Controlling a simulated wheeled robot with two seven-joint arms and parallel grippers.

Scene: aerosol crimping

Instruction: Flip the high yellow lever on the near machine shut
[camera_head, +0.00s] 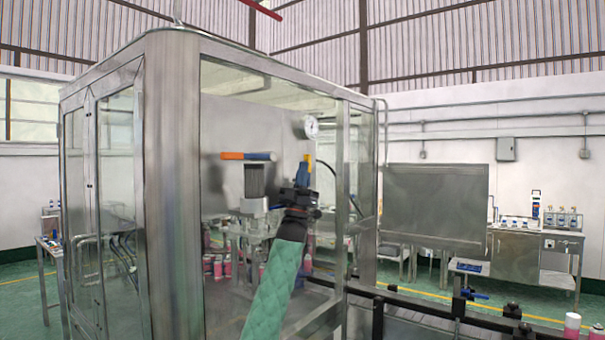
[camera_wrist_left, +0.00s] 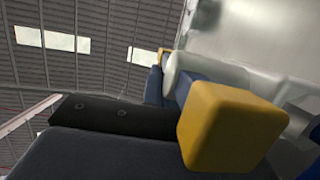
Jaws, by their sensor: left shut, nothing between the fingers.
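In the head view, a yellow-topped lever (camera_head: 306,171) stands roughly upright behind the machine's glass, beside the gauge post. Its blocky yellow end (camera_wrist_left: 228,125) fills the middle right of the left wrist view, with blue and pale parts behind it. My left gripper (camera_head: 304,157) is shut and empty, raised at the lever; its dark fingers overlap the lever in the head view. In the left wrist view a dark finger (camera_wrist_left: 115,116) ends right at the yellow block; whether they touch I cannot tell. My right gripper is not in view.
A second lever, orange and blue (camera_head: 262,156), lies level on a grey cylinder to the left. A round gauge (camera_head: 310,126) sits above. The steel cabinet frame (camera_head: 172,190) stands close at left. A conveyor rail (camera_head: 430,305) runs at lower right.

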